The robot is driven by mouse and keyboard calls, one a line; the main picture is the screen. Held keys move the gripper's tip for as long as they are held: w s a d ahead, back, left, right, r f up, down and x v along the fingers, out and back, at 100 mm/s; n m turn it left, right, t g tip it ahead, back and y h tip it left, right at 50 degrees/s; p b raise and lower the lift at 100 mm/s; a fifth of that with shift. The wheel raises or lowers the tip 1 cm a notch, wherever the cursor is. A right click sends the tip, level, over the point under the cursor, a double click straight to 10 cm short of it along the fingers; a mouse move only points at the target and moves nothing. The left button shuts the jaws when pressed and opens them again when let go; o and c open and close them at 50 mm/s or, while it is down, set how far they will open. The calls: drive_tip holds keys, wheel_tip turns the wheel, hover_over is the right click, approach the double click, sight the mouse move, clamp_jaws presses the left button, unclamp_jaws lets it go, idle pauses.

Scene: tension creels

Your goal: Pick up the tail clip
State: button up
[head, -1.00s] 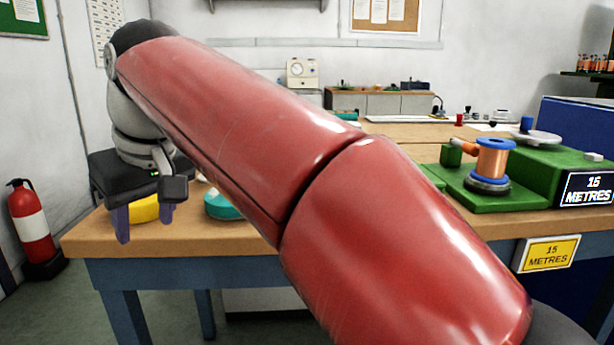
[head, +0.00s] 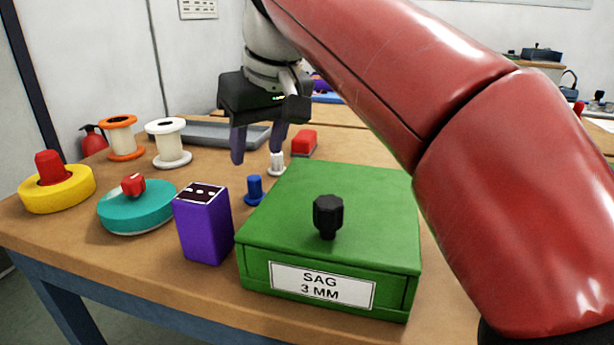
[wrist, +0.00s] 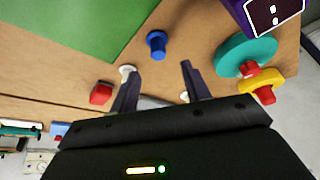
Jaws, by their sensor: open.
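No label marks the tail clip, and I cannot tell for sure which small piece it is. A red block (head: 304,143), a small white peg (head: 277,164) and a small blue peg (head: 254,190) stand on the bench by the green box. My gripper (head: 257,156) is open and empty above the bench, pointing down, behind the blue peg. In the wrist view, the blue peg (wrist: 157,45) appears beyond the gap between the fingers (wrist: 157,72). The white peg (wrist: 126,71) is partly hidden by the left finger, and the red block (wrist: 101,93) lies left of it.
The green box (head: 340,215) with a black knob and "SAG 3 MM" label fills the front. A purple block (head: 203,228), teal disc (head: 137,212) and yellow disc (head: 57,192) stand left. Orange (head: 121,140) and white spools (head: 168,146) and a grey tray (head: 222,133) lie behind.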

sight(254, 178)
drive_tip(key=b+x, duration=0.1)
drive_tip(key=x, duration=0.7)
drive_tip(key=shift+d+b, duration=0.1)
drive_tip(key=shift+b, duration=0.2)
drive_tip(key=shift+r, duration=0.1)
clamp_jaws()
